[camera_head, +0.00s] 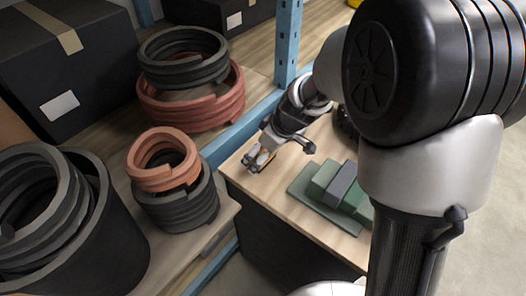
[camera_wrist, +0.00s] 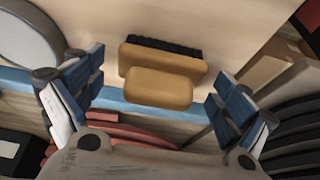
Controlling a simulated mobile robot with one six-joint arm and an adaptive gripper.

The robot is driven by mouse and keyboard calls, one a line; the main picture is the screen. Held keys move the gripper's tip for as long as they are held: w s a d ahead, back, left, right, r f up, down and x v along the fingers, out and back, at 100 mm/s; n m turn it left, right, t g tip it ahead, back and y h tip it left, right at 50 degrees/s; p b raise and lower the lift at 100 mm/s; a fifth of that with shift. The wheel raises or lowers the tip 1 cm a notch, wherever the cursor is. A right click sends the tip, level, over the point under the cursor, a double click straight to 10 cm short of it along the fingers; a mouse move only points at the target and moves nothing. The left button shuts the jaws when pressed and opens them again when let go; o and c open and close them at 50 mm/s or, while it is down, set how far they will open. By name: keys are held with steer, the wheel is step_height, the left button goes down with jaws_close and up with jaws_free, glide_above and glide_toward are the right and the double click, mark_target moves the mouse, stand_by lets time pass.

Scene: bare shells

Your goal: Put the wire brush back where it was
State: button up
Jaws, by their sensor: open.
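The wire brush (camera_wrist: 160,87) shows in the wrist view as a tan block with a strip of black bristles along its far edge. It lies on or just above the light wooden top, near the blue edge. My gripper (camera_wrist: 158,98) is open, with one blue-padded finger on each side of the brush and visible gaps between. In the head view my gripper (camera_head: 257,160) is low over the near left corner of the wooden-topped bench (camera_head: 255,187). A small tan patch between the fingers there may be the brush, mostly hidden.
Green and grey blocks (camera_head: 338,184) lie on the bench right of my gripper. A blue upright (camera_head: 288,45) stands behind. Left, a shelf holds red and black coils (camera_head: 190,100), smaller coils (camera_head: 165,160), a large black tub (camera_head: 110,235) and a black box (camera_head: 65,65).

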steer(key=s+d+r+m+p, duration=0.1)
steer(key=s+d+r, duration=0.25)
steer(key=r, duration=0.25)
steer(key=s+d+r+m+h+p, duration=0.1)
steer(key=s+d+r+m, duration=0.1)
steer(key=s+r, duration=0.35)
steer(key=s+d+r+m+p, duration=0.1)
steer(key=s+d+r, duration=0.25)
steer(key=r, duration=0.35)
steer(key=s+d+r+m+t+h, duration=0.1)
steer(key=s+d+m, duration=0.4)
steer(key=s, duration=0.8)
steer(key=shift+d+m+t+h, duration=0.15)
steer(key=shift+m+t+h, duration=0.25)
steer(key=shift+m+h, duration=0.35)
